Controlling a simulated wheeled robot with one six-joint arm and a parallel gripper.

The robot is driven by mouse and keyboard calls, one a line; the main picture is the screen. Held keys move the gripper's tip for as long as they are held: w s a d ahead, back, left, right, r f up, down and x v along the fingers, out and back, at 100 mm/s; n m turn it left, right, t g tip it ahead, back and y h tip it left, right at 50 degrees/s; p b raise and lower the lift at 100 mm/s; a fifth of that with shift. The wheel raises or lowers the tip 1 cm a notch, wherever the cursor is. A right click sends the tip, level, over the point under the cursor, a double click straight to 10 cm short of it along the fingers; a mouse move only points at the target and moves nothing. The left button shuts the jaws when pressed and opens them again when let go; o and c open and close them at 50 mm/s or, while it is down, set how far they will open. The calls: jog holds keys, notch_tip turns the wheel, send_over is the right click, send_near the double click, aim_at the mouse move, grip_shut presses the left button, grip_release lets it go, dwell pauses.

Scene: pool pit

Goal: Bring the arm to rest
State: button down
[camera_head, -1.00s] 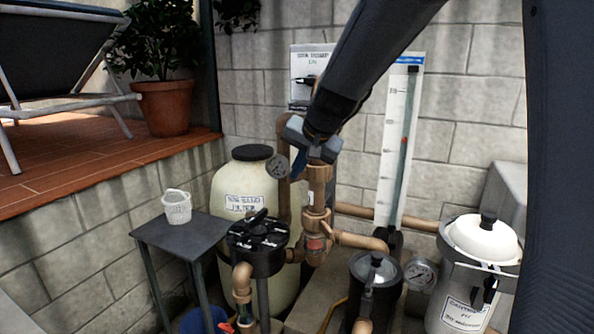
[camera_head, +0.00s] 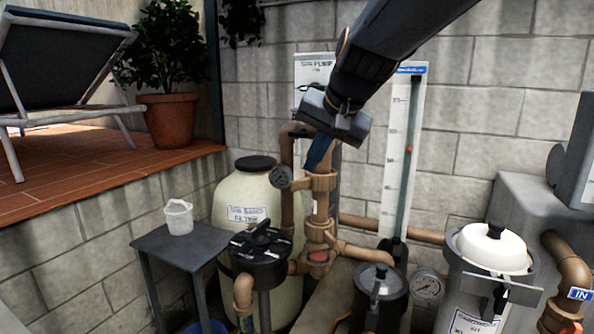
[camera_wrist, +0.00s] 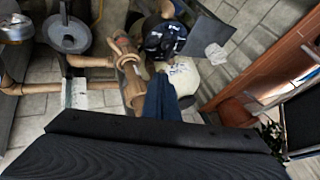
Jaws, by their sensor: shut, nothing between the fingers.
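My gripper (camera_head: 319,155) hangs from my dark arm in the upper middle of the head view, pointing down. It is shut and empty, in front of the brown upright pipes and the pressure gauge (camera_head: 281,177). In the wrist view its blue fingers (camera_wrist: 161,98) show close together, with pipework beyond them. I cannot tell how wide the gap between the fingers and the pipes is.
A cream sand filter (camera_head: 246,193), black valve head (camera_head: 259,246), pump lid (camera_head: 377,279) and white-lidded canister (camera_head: 492,247) crowd the pit. A small table (camera_head: 180,243) bears a white basket (camera_head: 178,217). A tall gauge board (camera_head: 402,140) stands behind against the block wall.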

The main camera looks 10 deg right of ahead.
jog(key=s+d+f+n+g, duration=0.1)
jog(key=s+f+g, duration=0.1)
jog(key=s+f, duration=0.4)
jog(key=s+d+f+n+g+h, duration=0.1)
jog(key=s+f, duration=0.5)
jog(key=f, duration=0.7)
jog(key=s+d+f+n+g+h, duration=0.1)
jog(key=s+d+f+n+g, duration=0.1)
jog(key=s+f, duration=0.4)
notch_tip(320, 180, down, 4)
jog(key=shift+s+d+r+n+g, duration=0.25)
jog(key=shift+s+d+n+g, duration=0.15)
jog(key=shift+n, duration=0.3)
